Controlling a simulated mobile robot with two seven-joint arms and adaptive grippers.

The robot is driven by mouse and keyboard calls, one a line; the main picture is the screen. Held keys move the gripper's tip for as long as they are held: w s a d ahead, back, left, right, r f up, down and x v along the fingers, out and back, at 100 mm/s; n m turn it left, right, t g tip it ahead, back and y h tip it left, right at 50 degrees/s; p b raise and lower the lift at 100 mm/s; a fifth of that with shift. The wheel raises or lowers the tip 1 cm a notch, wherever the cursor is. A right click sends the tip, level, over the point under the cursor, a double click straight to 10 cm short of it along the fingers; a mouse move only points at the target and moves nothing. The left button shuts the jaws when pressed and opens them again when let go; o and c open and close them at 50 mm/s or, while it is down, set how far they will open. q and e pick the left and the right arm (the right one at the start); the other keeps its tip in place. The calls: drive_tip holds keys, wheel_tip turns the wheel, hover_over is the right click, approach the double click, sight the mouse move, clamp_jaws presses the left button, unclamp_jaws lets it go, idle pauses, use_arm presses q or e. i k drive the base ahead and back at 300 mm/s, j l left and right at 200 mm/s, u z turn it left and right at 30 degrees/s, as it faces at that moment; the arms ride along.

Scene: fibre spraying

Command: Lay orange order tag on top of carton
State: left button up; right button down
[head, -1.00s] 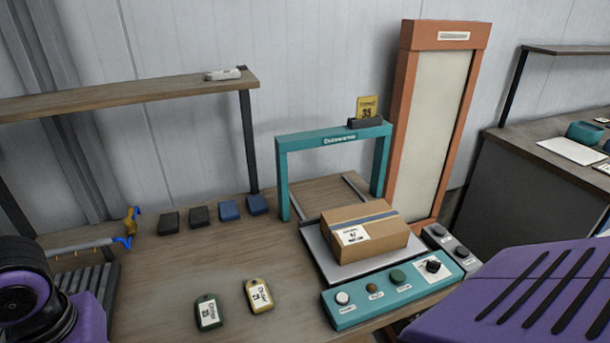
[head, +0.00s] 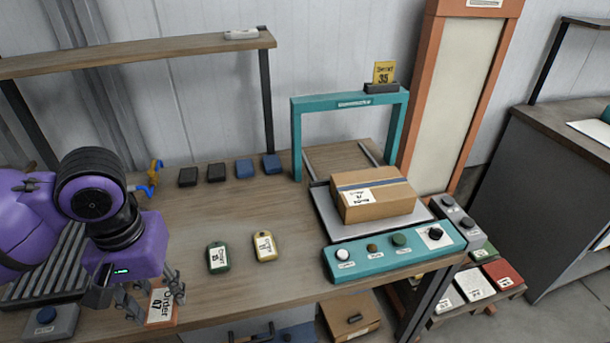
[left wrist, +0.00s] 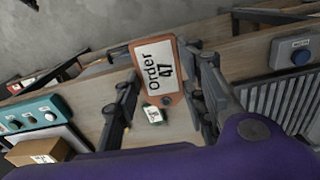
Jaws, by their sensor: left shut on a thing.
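The orange order tag (head: 160,306), with a white label reading "Order 47", is held in my left gripper (head: 152,296) at the table's front left edge. In the left wrist view the tag (left wrist: 157,65) stands between the two dark fingers of my left gripper (left wrist: 168,95). The carton (head: 385,205) is a closed brown box with a blue-grey stripe and a white label on its front. It sits on the grey scale plate to the right, well away from my left gripper. The carton (left wrist: 38,150) also shows at lower left in the left wrist view. My right gripper is out of view.
A green tag (head: 218,258) and a yellow tag (head: 265,246) lie on the table (head: 300,270) between my left gripper and the carton. A teal arch (head: 345,101) stands behind the carton, and a teal button panel (head: 390,250) lies in front. A shelf (head: 140,55) overhangs the back left.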

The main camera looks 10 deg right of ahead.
sight(372, 184)
drive_tip(key=i+z, duration=0.15)
drive_tip(key=z, duration=0.2)
drive_tip(key=i+z, duration=0.15)
drive_tip(key=z, duration=0.25)
drive_tip(key=i+z, duration=0.15)
drive_tip(key=z, duration=0.2)
